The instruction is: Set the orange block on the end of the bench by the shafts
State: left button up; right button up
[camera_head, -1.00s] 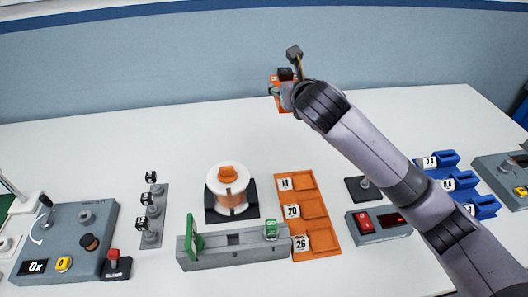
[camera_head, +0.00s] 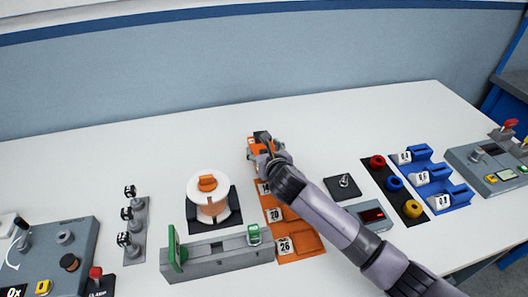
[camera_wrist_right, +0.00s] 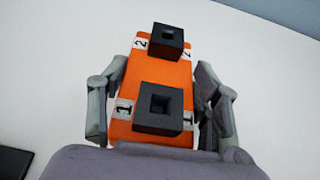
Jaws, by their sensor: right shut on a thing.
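The orange block (camera_wrist_right: 150,75) carries two black square sockets and labels 1 and 2. My right gripper (camera_wrist_right: 160,98) has its fingers on both sides of it. In the head view the block (camera_head: 253,151) shows partly behind my right gripper (camera_head: 266,154), at the far end of the orange tray. A grey bench (camera_head: 215,259) has an upright green plate at its left end and a small green block at its right. Several shafts stand on a grey strip (camera_head: 135,252) left of this bench. My left gripper is not in view.
A white and orange spool (camera_head: 211,206) stands behind the bench. The orange tray (camera_head: 308,242) with numbered compartments lies to its right. A blue rack (camera_head: 436,189) and colored rings on a black mat (camera_head: 391,186) lie farther right. The back of the white table is clear.

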jog(key=shift+f, duration=0.2)
jog(key=shift+f, duration=0.1)
jog(key=o, duration=1.2)
jog(key=shift+f, duration=0.1)
jog(key=o, duration=0.3)
jog(key=shift+o, duration=0.2)
